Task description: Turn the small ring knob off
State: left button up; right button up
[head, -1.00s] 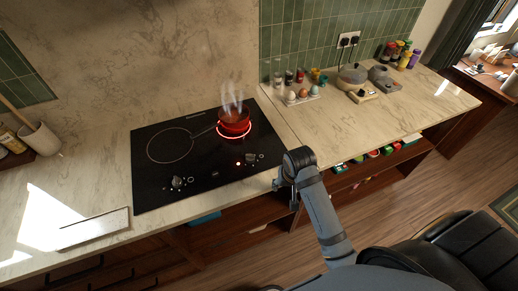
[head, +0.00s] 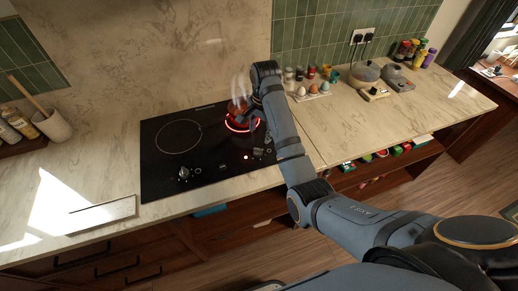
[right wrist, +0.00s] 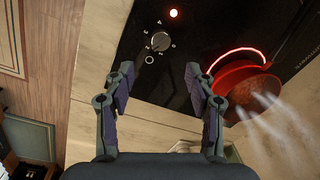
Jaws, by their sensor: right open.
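The small ring (head: 242,125) glows red at the right of the black cooktop (head: 160,188), with a red pot (head: 236,108) steaming on it. The small ring knob (head: 258,152) is near the cooktop's front right, beside a lit red light (head: 246,157). My right gripper (head: 254,112) reaches over the cooktop close to the pot, partly hidden by my arm. In the right wrist view, the open, empty gripper (right wrist: 160,76) has the silver knob (right wrist: 160,41) ahead between its fingers, apart from them. The red pot (right wrist: 250,85) is close beside the right finger. My left gripper is out of view.
Another knob (head: 184,173) and a large unlit ring (head: 178,136) are on the cooktop's left. Eggs and jars (head: 313,80) stand along the back counter. The counter right of the cooktop (head: 345,125) is mostly clear.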

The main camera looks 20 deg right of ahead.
aim_at(259, 149)
jog(key=f+b, duration=0.4)
jog(key=f, duration=0.2)
jog(key=shift+w, duration=0.2)
jog(key=shift+w+a+f+p, duration=0.1)
jog(key=shift+f+p, duration=0.25)
jog(key=shift+p, duration=0.35)
notch_tip(259, 149, down, 2)
jog(key=shift+f, duration=0.65)
jog(key=shift+w, duration=0.1)
